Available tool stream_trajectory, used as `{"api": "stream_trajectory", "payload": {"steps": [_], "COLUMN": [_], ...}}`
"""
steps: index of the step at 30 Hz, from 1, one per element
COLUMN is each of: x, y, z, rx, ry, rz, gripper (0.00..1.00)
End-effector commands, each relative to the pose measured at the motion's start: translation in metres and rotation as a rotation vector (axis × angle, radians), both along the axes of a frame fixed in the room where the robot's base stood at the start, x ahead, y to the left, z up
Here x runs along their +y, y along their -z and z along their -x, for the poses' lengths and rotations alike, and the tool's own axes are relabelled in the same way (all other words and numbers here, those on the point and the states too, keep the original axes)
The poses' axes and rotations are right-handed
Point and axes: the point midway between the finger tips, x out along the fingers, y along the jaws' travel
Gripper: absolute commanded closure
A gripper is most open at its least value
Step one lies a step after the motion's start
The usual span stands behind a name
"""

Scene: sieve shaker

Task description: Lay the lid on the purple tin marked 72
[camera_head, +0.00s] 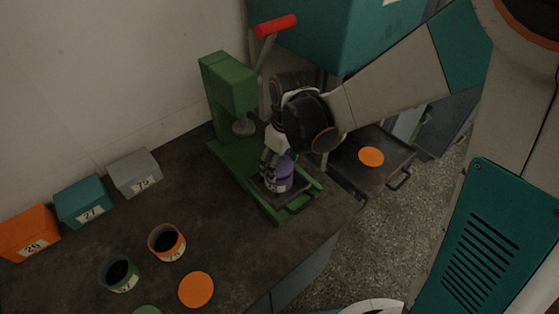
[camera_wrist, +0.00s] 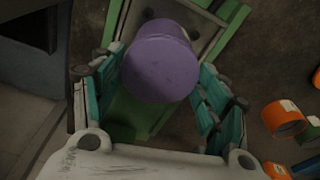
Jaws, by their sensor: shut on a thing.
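The purple tin (camera_head: 281,182) stands on the plate of the green press, its label too small to read surely. In the wrist view the purple tin (camera_wrist: 183,36) is seen from above, with a flat round purple lid (camera_wrist: 160,72) over its top. I see no clear gap between lid and tin. My gripper (camera_head: 271,163) is above the tin, pointing down. In the wrist view the fingers of my gripper (camera_wrist: 160,62) stand on both sides of the purple lid, shut on it. The arm and fingers hide part of the lid in the head view.
The green press (camera_head: 228,85) with a red handle rises beside the tin. Open orange (camera_head: 178,251) and green (camera_head: 124,285) tins stand at front left, near an orange disc (camera_head: 196,290). Another orange disc (camera_head: 371,156) lies right. Labelled boxes (camera_head: 83,203) line the wall.

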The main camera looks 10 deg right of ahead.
Motion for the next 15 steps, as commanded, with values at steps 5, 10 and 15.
{"api": "stream_trajectory", "payload": {"steps": [5, 10, 15], "x": [0.0000, 0.0000, 0.0001], "y": [0.0003, 0.0031, 0.0063], "z": [0.0000, 0.0000, 0.0000], "rx": [0.000, 0.000, 0.000], "ry": [0.000, 0.000, 0.000], "rz": [0.000, 0.000, 0.000], "gripper": [0.44, 0.44, 0.44]}}
